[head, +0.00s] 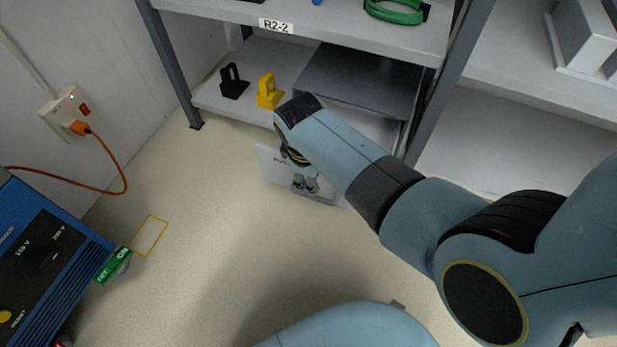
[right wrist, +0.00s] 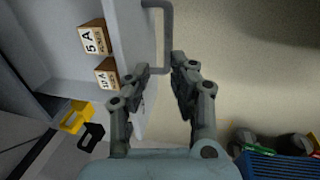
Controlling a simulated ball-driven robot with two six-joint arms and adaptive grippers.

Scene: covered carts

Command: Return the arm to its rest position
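My right arm reaches in from the right in the head view. Its gripper (head: 305,184) points down in front of the lower shelf, beside a light grey panel (head: 272,164) that is partly hidden by the arm. In the right wrist view the two fingers of the right gripper (right wrist: 160,68) are apart. A grey bar handle (right wrist: 167,35) on the panel (right wrist: 130,35) lies close ahead, with its near end between the fingertips. I cannot tell whether they touch it. Nothing is held. My left gripper is not in view.
A shelf labelled R2-2 (head: 276,25) has a grey box (head: 360,82), a yellow padlock-like piece (head: 268,92) and a black one (head: 233,82) below. Blocks marked 5 A (right wrist: 94,38) and 10 A (right wrist: 106,74) sit behind the panel.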

